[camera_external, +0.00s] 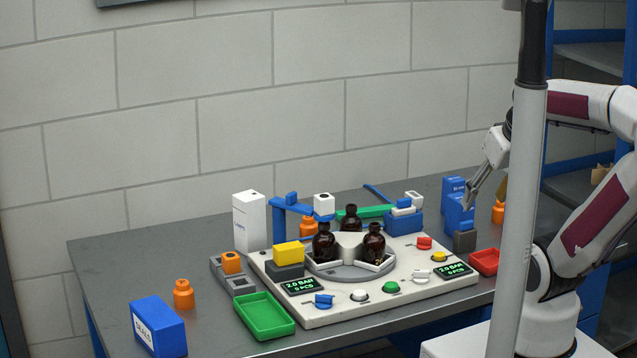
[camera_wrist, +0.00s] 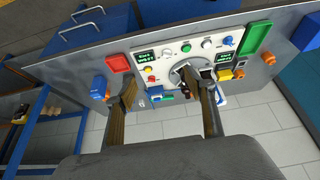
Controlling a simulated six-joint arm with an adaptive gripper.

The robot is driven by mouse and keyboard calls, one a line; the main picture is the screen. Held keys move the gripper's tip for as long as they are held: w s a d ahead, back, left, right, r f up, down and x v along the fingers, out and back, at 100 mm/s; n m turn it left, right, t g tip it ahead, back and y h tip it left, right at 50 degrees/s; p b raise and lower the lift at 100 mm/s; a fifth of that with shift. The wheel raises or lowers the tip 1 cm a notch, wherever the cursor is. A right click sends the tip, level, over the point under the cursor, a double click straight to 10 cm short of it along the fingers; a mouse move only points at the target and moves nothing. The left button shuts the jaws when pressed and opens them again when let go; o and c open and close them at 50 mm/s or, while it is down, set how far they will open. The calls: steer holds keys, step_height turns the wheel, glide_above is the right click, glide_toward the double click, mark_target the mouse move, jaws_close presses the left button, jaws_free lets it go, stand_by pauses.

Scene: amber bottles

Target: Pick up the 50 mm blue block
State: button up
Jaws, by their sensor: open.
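Blue block-like shapes (camera_external: 459,212) stand at the back right of the table in the external view, close to my gripper (camera_external: 476,198). Which one is the 50 mm block I cannot tell from size. My gripper points down and to the left, above or beside these shapes; the depth gap is unclear. In the wrist view its two fingers (camera_wrist: 167,105) are spread apart, with no block clearly held between them. A small blue piece (camera_wrist: 155,91) shows between the fingers, partly crowded by other parts.
A panel (camera_external: 335,318) with knobs and brown bottles (camera_external: 373,243) fills the middle. A green tray (camera_external: 264,318) and a blue box (camera_external: 158,325) stand at left front. A pole partly hides my arm.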

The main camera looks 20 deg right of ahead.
steer(key=t+h, duration=0.2)
steer(key=t, duration=0.4)
glide_above(458, 184)
steer(key=s+a, duration=0.4)
steer(key=s, duration=0.4)
step_height(458, 184, down, 8)
steer(key=shift+w+d+f+t+y, duration=0.4)
steer(key=shift+d+f, duration=0.3)
steer(key=shift+f, duration=1.15)
steer(key=shift+w+d+f+t+y, duration=0.3)
steer(key=shift+w+d+f, duration=0.35)
steer(key=shift+f, duration=1.2)
steer(key=shift+w+d+f+t+y, duration=0.35)
steer(key=shift+d+f, duration=0.4)
steer(key=shift+f, duration=1.1)
steer(key=shift+w, duration=0.1)
steer(key=shift+x, duration=1.05)
steer(key=shift+w, duration=0.15)
